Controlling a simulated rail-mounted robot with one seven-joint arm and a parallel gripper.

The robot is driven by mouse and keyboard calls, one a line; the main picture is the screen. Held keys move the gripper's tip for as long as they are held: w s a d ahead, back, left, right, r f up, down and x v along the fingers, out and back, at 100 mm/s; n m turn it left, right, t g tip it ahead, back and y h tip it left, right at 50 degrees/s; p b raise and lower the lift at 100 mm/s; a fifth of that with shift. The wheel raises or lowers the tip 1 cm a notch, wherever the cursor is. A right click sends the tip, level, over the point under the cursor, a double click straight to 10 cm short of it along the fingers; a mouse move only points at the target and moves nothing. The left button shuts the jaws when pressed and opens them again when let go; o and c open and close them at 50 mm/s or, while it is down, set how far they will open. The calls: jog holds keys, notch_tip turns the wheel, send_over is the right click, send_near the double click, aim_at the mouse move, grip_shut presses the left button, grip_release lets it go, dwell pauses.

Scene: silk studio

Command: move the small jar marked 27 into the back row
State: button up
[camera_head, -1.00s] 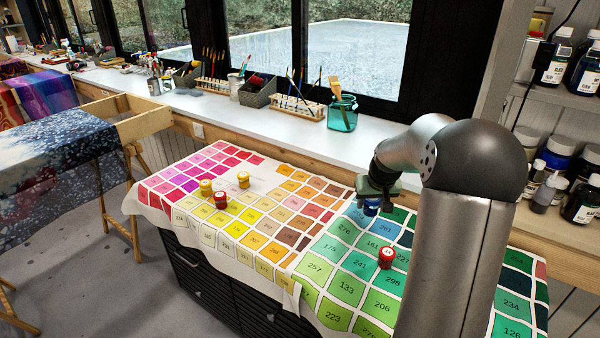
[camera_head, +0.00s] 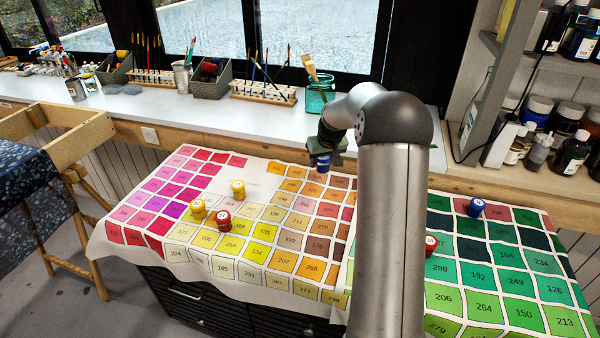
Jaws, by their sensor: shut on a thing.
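My gripper (camera_head: 323,154) is shut on a small blue jar (camera_head: 321,167), which hangs below it in front of the brown squares at the back of the left colour chart. Its number cannot be read. On the left chart stand a yellow jar (camera_head: 238,190), a second yellow jar (camera_head: 198,210) and a red jar (camera_head: 223,222). Another red jar (camera_head: 431,245) stands beside my arm on the green chart, partly hidden by it. A second blue jar (camera_head: 475,207) stands near the back of the green chart. The marks on the jars are too small to read surely.
The colour charts (camera_head: 262,228) cover a dark cabinet. Behind them, a white windowsill (camera_head: 205,110) holds brush racks, dark boxes and a teal glass jar (camera_head: 319,97). Shelves of bottles stand at the right. A pale blank patch lies on the left chart's back part.

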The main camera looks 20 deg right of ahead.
jog(key=w+a+f+p, duration=0.1)
jog(key=w+f, duration=0.1)
jog(key=w, duration=0.3)
jog(key=p, duration=0.1)
send_near(301, 177)
jog(key=shift+w+d+f, duration=0.2)
jog(key=shift+w+f, duration=0.55)
jog(key=shift+w, duration=0.2)
jog(key=x, duration=0.3)
jog(key=shift+s+a+f+p, duration=0.1)
jog(key=shift+s+f+p, duration=0.2)
jog(key=shift+f+p, duration=0.05)
jog(key=shift+f+b, duration=0.3)
jog(key=shift+f, duration=0.1)
jog(key=o, duration=1)
jog(key=shift+r, duration=0.1)
